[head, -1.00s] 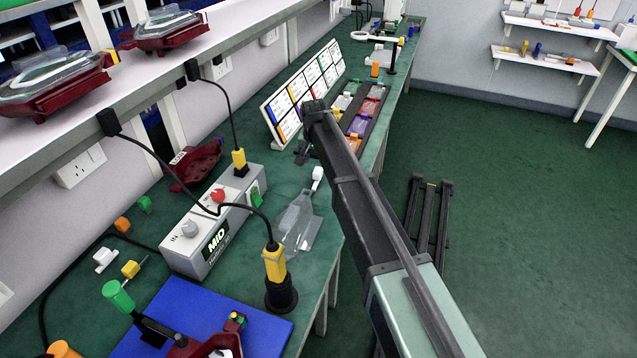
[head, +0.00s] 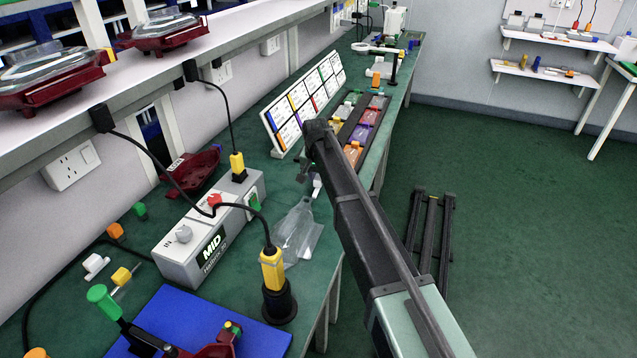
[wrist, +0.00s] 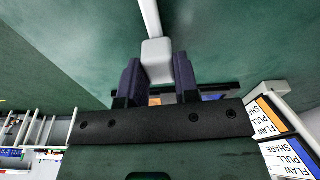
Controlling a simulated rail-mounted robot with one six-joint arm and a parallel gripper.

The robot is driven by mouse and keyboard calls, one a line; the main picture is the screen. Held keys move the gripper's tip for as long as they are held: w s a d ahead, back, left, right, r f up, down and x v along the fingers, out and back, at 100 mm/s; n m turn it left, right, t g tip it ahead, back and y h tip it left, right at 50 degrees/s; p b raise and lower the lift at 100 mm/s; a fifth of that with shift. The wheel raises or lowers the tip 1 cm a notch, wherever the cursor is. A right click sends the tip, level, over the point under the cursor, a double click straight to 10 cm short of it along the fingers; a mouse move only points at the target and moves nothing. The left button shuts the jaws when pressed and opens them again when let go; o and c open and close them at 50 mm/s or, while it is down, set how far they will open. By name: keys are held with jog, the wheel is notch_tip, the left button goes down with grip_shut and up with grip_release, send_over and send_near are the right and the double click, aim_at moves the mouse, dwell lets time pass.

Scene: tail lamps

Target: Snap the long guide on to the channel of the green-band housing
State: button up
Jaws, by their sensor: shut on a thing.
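My gripper (wrist: 157,78) is shut on a white block with a long thin white rod (wrist: 149,18), which looks like the long guide. The rod points away from the jaws over the green bench top. In the head view my gripper is mostly hidden behind my arm, and a bit of white (head: 317,182) shows below it. A dark red housing (head: 192,172) lies on the bench behind the grey box. Another dark red part (head: 215,347) with a green piece is at the blue mat, cut off by the frame. I cannot make out a green band or channel for sure.
A grey control box (head: 210,230), a yellow plug on a black stand (head: 277,290) and a clear bag (head: 297,232) stand near the bench edge. Cables hang from the shelf. A label board (head: 303,100) and a tray of coloured parts (head: 363,135) are farther back.

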aim_at(318, 177)
jog(key=shift+r, duration=0.1)
notch_tip(318, 177, up, 20)
jog(key=p, duration=2)
jog(key=o, duration=0.4)
jog(key=shift+c, duration=0.2)
jog(key=c, duration=0.4)
jog(key=shift+a, duration=0.1)
